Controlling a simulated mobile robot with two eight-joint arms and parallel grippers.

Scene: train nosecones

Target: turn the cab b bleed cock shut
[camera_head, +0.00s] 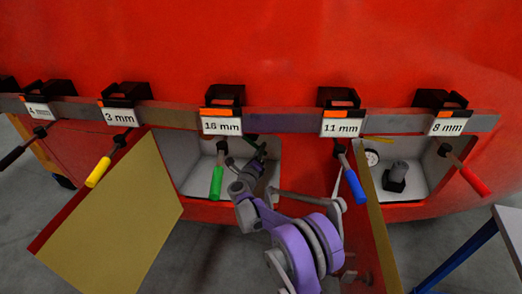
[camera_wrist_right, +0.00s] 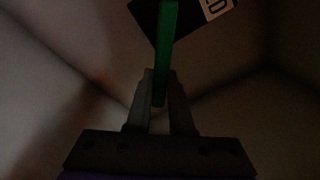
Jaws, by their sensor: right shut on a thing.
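The bleed cock shows in the right wrist view as a long green lever (camera_wrist_right: 168,40) in front of a black and white label plate. My right gripper (camera_wrist_right: 159,88) has its two fingers on either side of the lever's lower end and is shut on it. In the head view my right arm reaches into the left open recess, with the right gripper (camera_head: 261,151) inside it. A dark green bit, likely the lever (camera_head: 251,137), shows at the recess top. The cock's body and pivot cannot be made out. My left gripper is not in view.
Tools hang from a labelled rail (camera_head: 285,122), including a green-handled one (camera_head: 217,182) and a blue-handled one (camera_head: 354,180) near my arm. An open door panel (camera_head: 120,215) stands left of the recess. The right recess (camera_head: 428,180) holds a gauge (camera_head: 372,157) and a grey fitting (camera_head: 397,176).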

